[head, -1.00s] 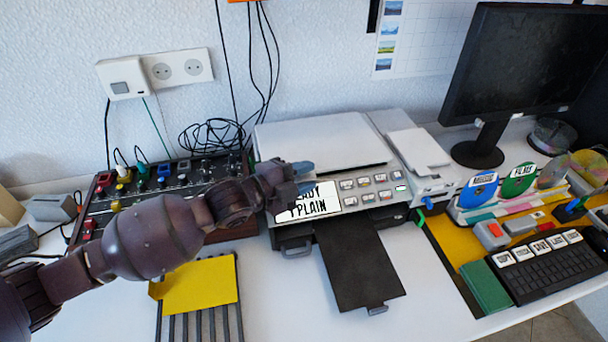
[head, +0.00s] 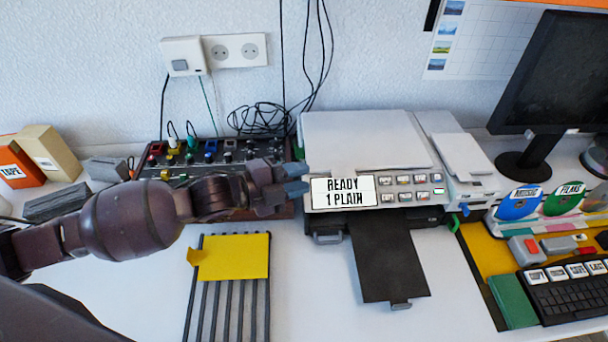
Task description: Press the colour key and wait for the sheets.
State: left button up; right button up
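The printer (head: 365,140) stands against the wall, with a lit display (head: 343,191) reading "READY 1 PLAIN". Right of the display are two rows of small keys (head: 404,188); their labels are too small to read, so I cannot tell which is the colour key. The black output tray (head: 388,262) sticks out at the front with no sheets on it. My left gripper (head: 295,178) is just left of the display, clear of the keys. Its two bluish fingertips show a gap, with nothing held. My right gripper is not in view.
A control box with knobs (head: 165,180) stands behind my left arm. A yellow sheet (head: 233,257) lies on a slatted rack (head: 228,305). On the right are a monitor (head: 560,75), disc holders, a green book (head: 512,300) and a keyboard (head: 570,290). Bare table lies around the tray.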

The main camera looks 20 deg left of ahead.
aim_at(404, 196)
jog(key=k, duration=1)
